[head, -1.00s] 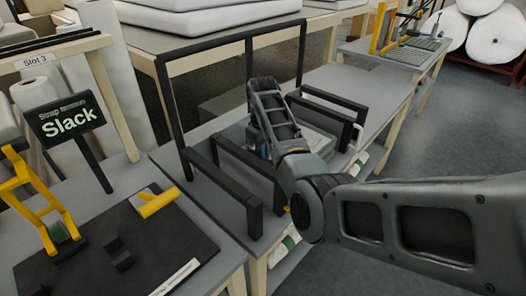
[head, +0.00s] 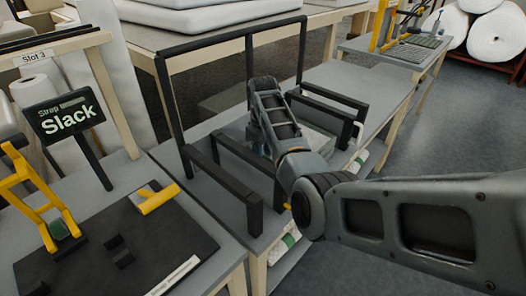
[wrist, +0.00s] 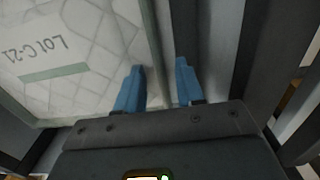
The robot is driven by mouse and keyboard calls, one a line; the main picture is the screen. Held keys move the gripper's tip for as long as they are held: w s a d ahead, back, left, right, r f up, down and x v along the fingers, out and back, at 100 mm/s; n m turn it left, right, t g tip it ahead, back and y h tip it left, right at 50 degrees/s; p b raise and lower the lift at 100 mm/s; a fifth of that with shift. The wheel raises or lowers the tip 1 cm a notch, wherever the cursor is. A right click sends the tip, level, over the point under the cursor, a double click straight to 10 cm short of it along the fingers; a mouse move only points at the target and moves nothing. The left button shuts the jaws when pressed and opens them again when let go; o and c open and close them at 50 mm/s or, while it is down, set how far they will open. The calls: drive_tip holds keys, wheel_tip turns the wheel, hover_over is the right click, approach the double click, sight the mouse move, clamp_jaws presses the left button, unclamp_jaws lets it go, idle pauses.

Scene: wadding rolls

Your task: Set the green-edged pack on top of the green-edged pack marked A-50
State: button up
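In the wrist view a pale quilted pack (wrist: 85,85) marked Lot C-21 lies at the left, with a grey-green edge and a green band. My gripper (wrist: 160,84) has two blue fingers spread apart. The left finger lies over the pack near its right edge, and the right finger is outside that edge; contact cannot be told. In the head view my arm hides the gripper and most of the pale pack (head: 318,141) on the bench. Green-striped white packs (head: 286,243) show partly on the shelf below. No A-50 marking is readable.
Black rails (head: 225,190) and a tall black frame (head: 230,40) stand around the bench spot. At the left is a table with a Slack sign (head: 68,117), a black mat (head: 150,240) and yellow tools. Open floor (head: 430,135) lies at the right.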

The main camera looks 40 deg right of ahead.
drive_tip(key=shift+r, duration=0.1)
wheel_tip(320, 180, up, 13)
drive_tip(key=p, duration=0.1)
idle(0.3)
drive_tip(key=shift+f, duration=0.2)
